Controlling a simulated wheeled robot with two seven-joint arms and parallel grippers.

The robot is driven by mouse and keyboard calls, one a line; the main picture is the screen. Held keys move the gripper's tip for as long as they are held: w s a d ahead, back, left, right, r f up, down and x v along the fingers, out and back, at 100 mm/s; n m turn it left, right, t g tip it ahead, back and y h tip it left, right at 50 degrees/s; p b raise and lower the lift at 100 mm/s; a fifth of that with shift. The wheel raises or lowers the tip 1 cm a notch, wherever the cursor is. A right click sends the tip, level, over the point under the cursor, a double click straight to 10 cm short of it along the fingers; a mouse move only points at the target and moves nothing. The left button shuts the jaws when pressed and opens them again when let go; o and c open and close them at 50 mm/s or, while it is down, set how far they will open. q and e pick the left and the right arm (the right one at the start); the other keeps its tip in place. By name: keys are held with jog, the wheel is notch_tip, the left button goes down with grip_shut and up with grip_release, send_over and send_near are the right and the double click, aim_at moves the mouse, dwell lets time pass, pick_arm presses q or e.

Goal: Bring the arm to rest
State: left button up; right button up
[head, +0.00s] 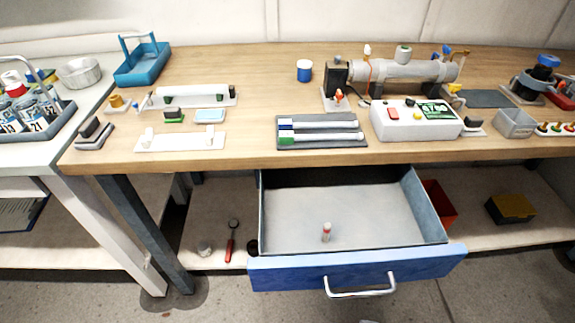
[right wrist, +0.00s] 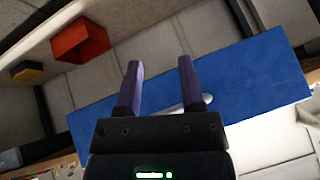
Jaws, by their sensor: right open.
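My right gripper (right wrist: 160,85) is open and empty in the right wrist view, its two dark fingers apart. The blue drawer front (right wrist: 205,85) lies beyond the fingers, with part of its silver handle (right wrist: 207,99) beside the right finger. In the head view the drawer (head: 357,267) is pulled open below the bench, and its handle (head: 360,288) is free. A small white and red vial (head: 326,232) stands inside the drawer. Neither gripper shows in the head view.
The wooden bench (head: 260,90) carries a cylindrical reactor (head: 390,72), a white control box (head: 415,120), a tube tray (head: 322,143) and a blue basket (head: 143,62). A red bin (head: 438,205) and a yellow-topped box (head: 510,208) stand on the lower shelf. The open drawer juts over the floor.

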jog(key=s+d+r+n+g+h, duration=0.2)
jog(key=s+d+r+n+g, duration=0.1)
jog(key=s+n+g, duration=0.15)
jog(key=s+d+f+g, duration=0.1)
jog(key=s+f, duration=0.2)
jog(key=f, duration=0.7)
jog(key=s+d+f+g, duration=0.1)
jog(key=s+f, duration=0.2)
jog(key=f, duration=0.6)
jog(key=s+d+f, duration=0.2)
jog(key=s+f, duration=0.2)
jog(key=s, duration=0.3)
jog(key=s+d+f+g+h, duration=0.1)
jog(key=s+d+f, duration=0.1)
jog(key=s+f, duration=0.2)
jog(key=s, duration=0.2)
jog(key=shift+s+d, duration=0.15)
jog(key=shift+s, duration=0.2)
jog(key=shift+f, duration=0.1)
